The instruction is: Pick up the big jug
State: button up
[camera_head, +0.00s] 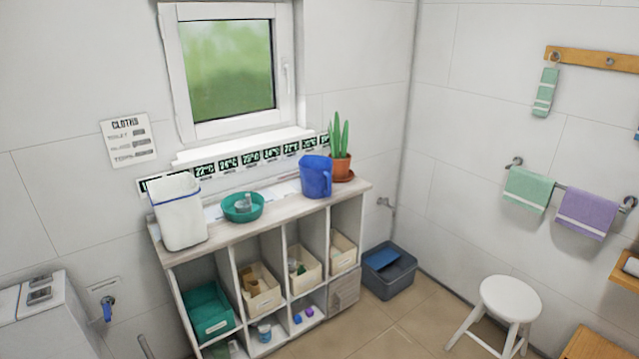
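A blue jug (316,178) with a handle on its right side stands upright on the wooden top of a shelf unit (262,222), in front of a potted plant. A tall white container (179,214) with a blue line near its rim stands at the left end of the same top. A teal bowl (240,216) with a small pale item inside sits between the two. The blue jug looks free of contact with the bowl. My gripper is not in view.
Terracotta pot with a green plant (341,167) stands close behind the jug's right side. A grey tub (389,282) is on the floor right of the unit, and a white stool (509,299) further right. Floor between is clear.

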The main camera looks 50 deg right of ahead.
aim_at(318, 180)
jog(key=i, duration=0.85)
jog(key=u, duration=0.05)
